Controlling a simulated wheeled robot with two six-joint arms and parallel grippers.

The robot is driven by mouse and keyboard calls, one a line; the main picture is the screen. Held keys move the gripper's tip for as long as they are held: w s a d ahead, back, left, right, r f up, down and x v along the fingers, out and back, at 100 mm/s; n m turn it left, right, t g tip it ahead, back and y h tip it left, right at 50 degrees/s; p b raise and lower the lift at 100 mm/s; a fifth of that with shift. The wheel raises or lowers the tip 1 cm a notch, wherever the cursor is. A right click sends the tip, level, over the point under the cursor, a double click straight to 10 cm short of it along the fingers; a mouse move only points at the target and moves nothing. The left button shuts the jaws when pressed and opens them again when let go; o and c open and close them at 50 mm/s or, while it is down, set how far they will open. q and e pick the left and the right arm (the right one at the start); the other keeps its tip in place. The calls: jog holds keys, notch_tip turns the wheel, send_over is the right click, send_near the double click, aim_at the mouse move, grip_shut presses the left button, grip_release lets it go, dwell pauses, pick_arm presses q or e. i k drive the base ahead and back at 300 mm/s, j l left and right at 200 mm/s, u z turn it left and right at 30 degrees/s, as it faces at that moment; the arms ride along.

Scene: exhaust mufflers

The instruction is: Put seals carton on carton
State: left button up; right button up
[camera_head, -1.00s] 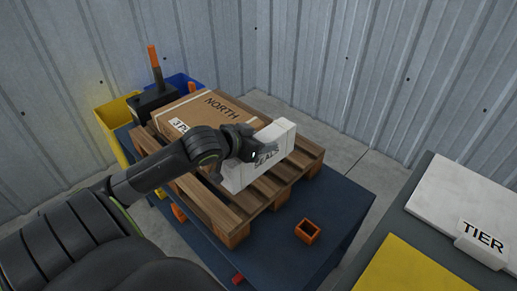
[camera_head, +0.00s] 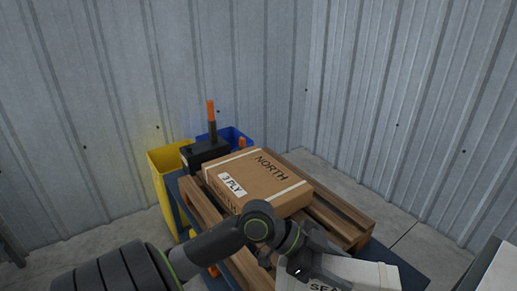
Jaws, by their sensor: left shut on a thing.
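The brown carton (camera_head: 262,180) marked "NORTH" and "3 PLY" lies on the wooden pallet (camera_head: 345,216), with pale straps around it. The white seals carton (camera_head: 378,273), lettered "SE…", shows at the bottom edge, partly cut off by the frame and partly covered by my gripper. My left gripper (camera_head: 318,268) is shut on the seals carton, in front of and to the right of the brown carton. I cannot tell how high it is held. My right gripper is not in view.
The pallet stands on a dark blue table (camera_head: 403,268). Behind the carton are a black box with an orange-tipped handle (camera_head: 211,113), a yellow bin (camera_head: 168,165) and a blue bin (camera_head: 234,135). Corrugated walls close off the back. The brown carton's top is clear.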

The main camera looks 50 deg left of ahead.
aim_at(254, 174)
jog(key=k+j, duration=0.1)
jog(key=j, duration=0.4)
jog(key=j+z, duration=0.1)
jog(key=j, duration=0.35)
jog(key=k+j, duration=0.15)
jog(key=j, duration=0.35)
jog(key=k+j+z, duration=0.1)
jog(key=j, duration=0.35)
